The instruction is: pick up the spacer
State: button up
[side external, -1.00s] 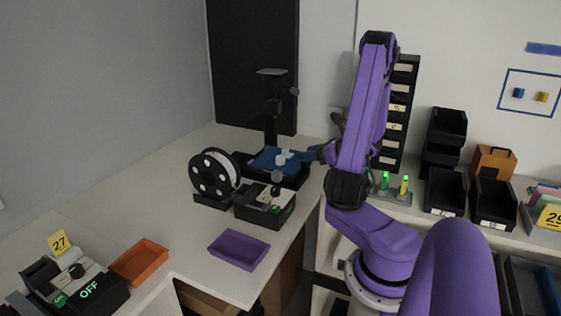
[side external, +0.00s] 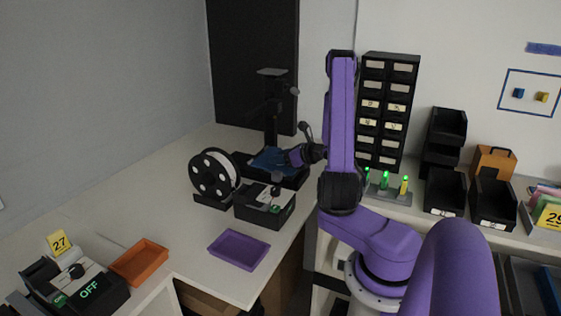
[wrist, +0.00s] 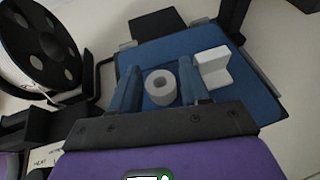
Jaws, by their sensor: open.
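The spacer (wrist: 161,98) looks like a short, light grey ring with a round hole on top. It stands on the blue bed (wrist: 262,102) in the wrist view. My gripper (wrist: 158,79) is open, with one blue finger to each side of the spacer and gaps between. I cannot tell how high the fingertips are above the bed. In the side view, my gripper (side external: 292,157) is over the right part of the blue bed (side external: 268,160) and the spacer is hidden.
A white stepped block (wrist: 212,68) stands on the bed just right of my right finger. A filament spool (side external: 214,173) and a black box (side external: 264,206) stand in front of the bed. A purple tray (side external: 239,250) and an orange tray (side external: 139,262) lie nearer. The table left of the spool is clear.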

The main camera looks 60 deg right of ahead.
jog(key=shift+w+f, duration=0.1)
jog(key=shift+w, duration=0.15)
jog(key=c, duration=0.7)
